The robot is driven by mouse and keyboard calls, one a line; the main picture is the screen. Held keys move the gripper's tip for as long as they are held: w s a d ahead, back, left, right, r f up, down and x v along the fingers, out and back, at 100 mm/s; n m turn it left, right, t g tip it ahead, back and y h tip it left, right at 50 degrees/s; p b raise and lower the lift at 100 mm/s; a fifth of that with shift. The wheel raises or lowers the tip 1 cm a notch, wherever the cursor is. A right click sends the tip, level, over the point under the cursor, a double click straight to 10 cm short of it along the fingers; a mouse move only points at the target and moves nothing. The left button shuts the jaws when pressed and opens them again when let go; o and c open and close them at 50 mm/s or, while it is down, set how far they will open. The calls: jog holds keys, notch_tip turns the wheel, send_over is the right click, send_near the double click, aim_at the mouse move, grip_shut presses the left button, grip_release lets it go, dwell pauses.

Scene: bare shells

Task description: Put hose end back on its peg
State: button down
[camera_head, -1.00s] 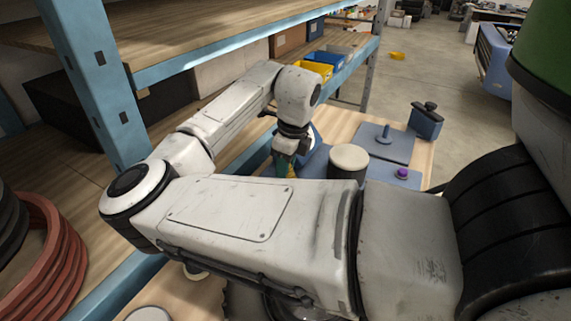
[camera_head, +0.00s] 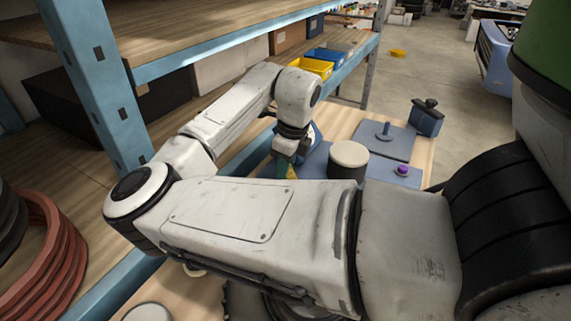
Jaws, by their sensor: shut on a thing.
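My gripper (camera_head: 286,160) points down over the bench at the picture's middle, behind my forearm. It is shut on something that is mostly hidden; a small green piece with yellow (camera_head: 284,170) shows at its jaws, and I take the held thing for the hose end. Its lower part and the fingertips are covered by my arm. A short upright blue-grey peg (camera_head: 384,130) stands on a flat blue-grey plate (camera_head: 371,146) to the right of my gripper. Nothing is on this peg. I cannot tell whether it is the hose's own peg.
A dark cylinder with a cream top (camera_head: 349,155) stands between my gripper and a purple button (camera_head: 402,170). A blue-grey block with a dark knob (camera_head: 426,118) is at the bench's right edge. A blue shelf post (camera_head: 92,80) and coiled red hose (camera_head: 52,255) are left.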

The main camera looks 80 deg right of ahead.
jog(key=shift+f, duration=0.1)
dwell(0.3)
jog(key=shift+c, duration=1.3)
grip_release()
jog(key=shift+r+p, duration=0.45)
jog(key=shift+r+p, duration=1.1)
jog(key=shift+r, duration=0.1)
jog(key=shift+r+p, duration=2.7)
jog(key=shift+r, duration=0.65)
